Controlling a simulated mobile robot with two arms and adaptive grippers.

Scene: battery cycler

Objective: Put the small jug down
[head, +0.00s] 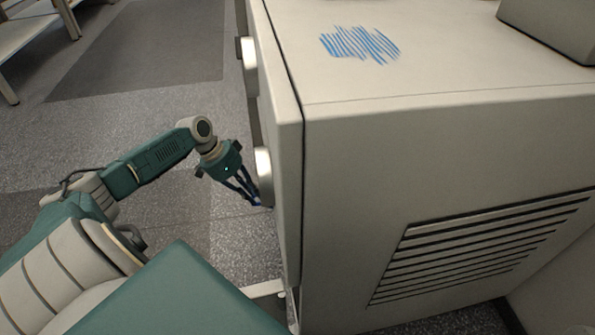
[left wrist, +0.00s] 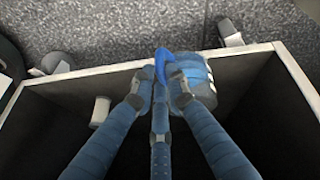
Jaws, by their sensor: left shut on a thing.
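The small jug (left wrist: 192,72) is blue with pale stripes and shows in the left wrist view just beyond my fingertips, partly hidden by them. My left gripper (left wrist: 160,88) is shut on its blue upper part. In the left wrist view the jug overlaps the light rim (left wrist: 110,72) of a dark, open space; I cannot tell whether it touches it. In the head view my left gripper (head: 248,193) points down beside the front of the big beige cabinet (head: 350,170), close to a pale handle. The jug is hardly visible there. My right gripper is not in view.
The cabinet has pale handles (head: 263,172) on its front and a vent grille (head: 480,245) on its side. Its top bears blue scribbles (head: 360,44) and a grey box (head: 555,25). Grey floor (head: 150,110) lies open to the left. A shelf (head: 30,35) stands at the far left.

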